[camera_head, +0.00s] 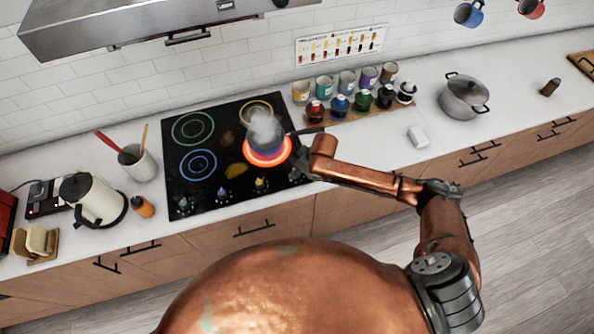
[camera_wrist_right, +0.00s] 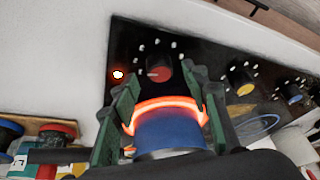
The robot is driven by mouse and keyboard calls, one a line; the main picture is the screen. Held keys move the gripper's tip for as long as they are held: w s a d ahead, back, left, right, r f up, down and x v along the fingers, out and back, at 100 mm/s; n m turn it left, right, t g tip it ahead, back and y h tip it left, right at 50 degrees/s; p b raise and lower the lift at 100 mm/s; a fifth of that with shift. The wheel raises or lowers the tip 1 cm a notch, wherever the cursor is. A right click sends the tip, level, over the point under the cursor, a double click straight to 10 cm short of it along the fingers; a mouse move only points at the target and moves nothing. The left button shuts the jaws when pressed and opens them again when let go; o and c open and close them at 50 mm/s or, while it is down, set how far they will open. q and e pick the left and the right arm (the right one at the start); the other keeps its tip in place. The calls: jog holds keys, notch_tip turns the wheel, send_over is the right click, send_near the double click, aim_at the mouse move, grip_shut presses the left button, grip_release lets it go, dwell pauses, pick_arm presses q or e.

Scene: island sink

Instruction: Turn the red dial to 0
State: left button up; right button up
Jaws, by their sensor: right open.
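The red dial (camera_wrist_right: 160,72) sits on the black cooktop panel in the right wrist view, with a white pointer mark toward its left side and white dots around it. A red-ringed light (camera_wrist_right: 118,75) glows beside it. My right gripper (camera_wrist_right: 160,104) is open, its two green-grey fingers spread on either side of the view with the dial beyond and between them. No contact with the dial is visible. In the head view my right gripper (camera_head: 300,158) is at the cooktop's right front corner and the red dial is hidden there. My left gripper is out of view.
A blue pot (camera_head: 268,148) steams on a glowing red burner (camera_head: 283,158) close to my right gripper. Yellow (camera_head: 260,184), blue (camera_head: 221,193) and green (camera_head: 183,203) dials line the cooktop front.

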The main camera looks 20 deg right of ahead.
jog(key=shift+x, duration=1.1)
jog(key=c, duration=1.1)
